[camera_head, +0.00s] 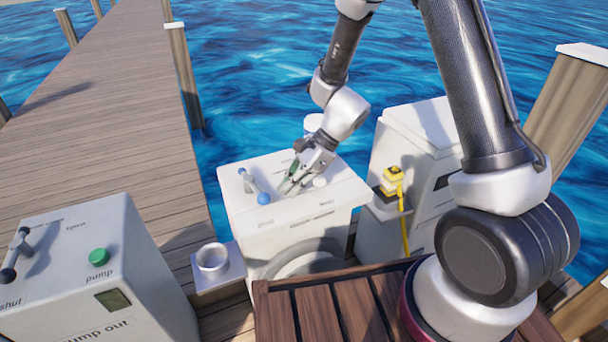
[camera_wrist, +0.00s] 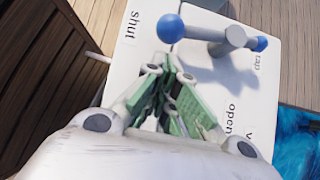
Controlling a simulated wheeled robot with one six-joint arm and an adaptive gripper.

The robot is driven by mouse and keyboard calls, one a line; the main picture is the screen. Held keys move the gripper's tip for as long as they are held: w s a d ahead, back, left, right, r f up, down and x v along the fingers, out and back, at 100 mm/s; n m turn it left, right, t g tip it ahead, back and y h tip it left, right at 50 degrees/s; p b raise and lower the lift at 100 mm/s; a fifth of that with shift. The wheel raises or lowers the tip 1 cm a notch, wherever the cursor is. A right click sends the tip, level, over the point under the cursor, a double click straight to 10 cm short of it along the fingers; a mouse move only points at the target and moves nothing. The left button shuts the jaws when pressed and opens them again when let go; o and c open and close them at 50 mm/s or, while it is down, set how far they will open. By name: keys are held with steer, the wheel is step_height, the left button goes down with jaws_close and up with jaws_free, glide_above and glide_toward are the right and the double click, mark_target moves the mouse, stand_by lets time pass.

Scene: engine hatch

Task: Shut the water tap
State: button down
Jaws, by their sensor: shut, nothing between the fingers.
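The water tap is a grey lever handle (camera_wrist: 205,36) with blue balls at its ends, on top of a white cabinet (camera_head: 290,228). In the wrist view it lies across the picture; one ball (camera_wrist: 170,28) is on the side of the printed word "shut", and "open" is printed lower right. The handle (camera_head: 250,183) also shows in the head view, near the cabinet's left side. My gripper (camera_head: 287,187) is shut and empty, low over the cabinet top, right of the handle. In the wrist view its fingertips (camera_wrist: 172,62) are close below the left ball; I cannot tell whether they touch.
A white pump-out cabinet (camera_head: 150,285) with a green button (camera_head: 98,256) and a dark-ended lever stands at left. A white ring-shaped holder (camera_head: 212,258) sits between the cabinets. A white unit with a yellow nozzle (camera_head: 393,177) stands close right. Water lies behind.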

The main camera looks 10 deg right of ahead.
steer(key=shift+s+a+f, duration=0.15)
steer(key=shift+a+f, duration=0.05)
steer(key=shift+a, duration=0.6)
steer(key=shift+s+a, duration=0.7)
steer(key=shift+s, duration=0.1)
steer(key=shift+w, duration=0.1)
